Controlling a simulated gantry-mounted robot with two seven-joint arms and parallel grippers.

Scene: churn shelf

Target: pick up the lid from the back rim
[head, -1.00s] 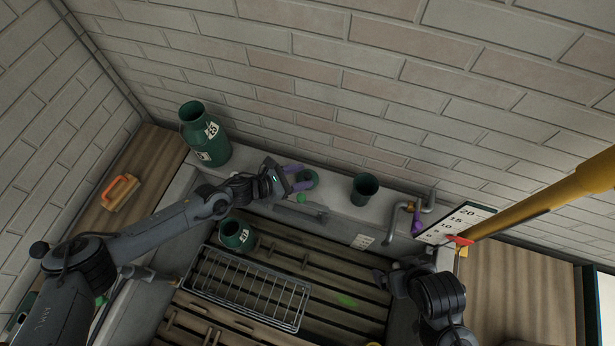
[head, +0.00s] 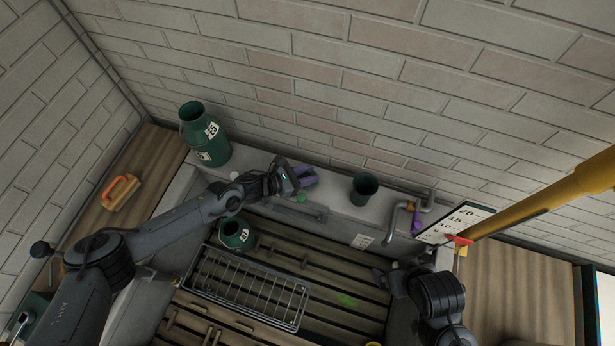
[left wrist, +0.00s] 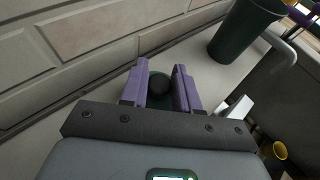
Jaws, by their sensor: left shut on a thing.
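The lid (left wrist: 159,86), dark green with a round dark knob, lies on the pale back rim (head: 335,193) in the left wrist view. My left gripper (head: 306,174) reaches over the rim from the left. Its purple fingers stand on both sides of the knob in the left wrist view (left wrist: 160,92), shut on the lid. In the head view the fingers mostly hide the lid. I cannot tell whether it still touches the rim. My right gripper (head: 379,276) is low over the slatted basin, and its finger opening is too small to read.
A tall green churn (head: 204,140) stands on the rim to the left, and an open green pot (head: 364,189) to the right. A small green churn (head: 237,236) and a wire rack (head: 250,288) are in the basin. A pipe (head: 428,207) is at the rim's right end.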

